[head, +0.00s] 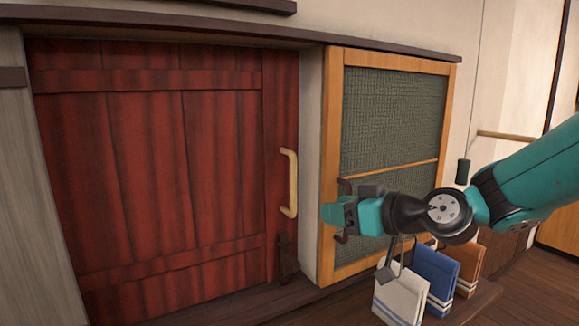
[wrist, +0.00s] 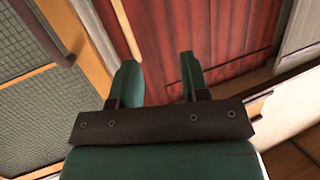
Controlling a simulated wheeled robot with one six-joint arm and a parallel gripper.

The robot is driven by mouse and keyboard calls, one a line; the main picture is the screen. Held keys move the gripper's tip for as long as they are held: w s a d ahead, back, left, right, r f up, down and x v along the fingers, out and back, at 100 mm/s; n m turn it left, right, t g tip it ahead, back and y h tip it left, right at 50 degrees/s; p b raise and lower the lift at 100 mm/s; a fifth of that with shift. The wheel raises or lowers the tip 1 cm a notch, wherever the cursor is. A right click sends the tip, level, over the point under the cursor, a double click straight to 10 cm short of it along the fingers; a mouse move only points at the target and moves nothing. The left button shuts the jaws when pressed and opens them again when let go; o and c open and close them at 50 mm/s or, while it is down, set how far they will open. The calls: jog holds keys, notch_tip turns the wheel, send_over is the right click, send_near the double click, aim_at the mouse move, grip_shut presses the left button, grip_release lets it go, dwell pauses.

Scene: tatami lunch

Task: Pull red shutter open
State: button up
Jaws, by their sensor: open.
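The red shutter (head: 150,170) is a dark red panel of upright planks with crosswise battens, and it looks shut in its frame. A pale vertical handle (head: 290,183) is fixed near its right edge. My gripper (head: 335,212) is open and empty, to the right of the handle and apart from it, in front of the pale post and the wooden frame of the neighbouring panel. In the wrist view the two teal fingers (wrist: 160,80) point toward the red shutter (wrist: 210,35). The handle (wrist: 126,28) shows there beyond the left finger.
A mesh panel in a light wood frame (head: 333,120) stands to the right of the shutter, with a dark handle (head: 345,187). White, blue and brown cloth-like items (head: 435,270) stand on a dark ledge below my arm. The space before the shutter is clear.

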jog(key=w+d+r+t, duration=0.1)
jog(key=w+t, duration=0.2)
jog(key=w, duration=0.3)
jog(key=shift+m+t+y, duration=0.3)
jog(key=shift+m, duration=0.1)
jog(key=p+x, duration=0.8)
jog(key=x, duration=0.7)
jog(key=shift+w+a+r, duration=0.1)
jog(key=shift+a, duration=0.05)
jog(key=shift+p+x, duration=0.35)
jog(key=shift+x, duration=0.5)
grip_shut()
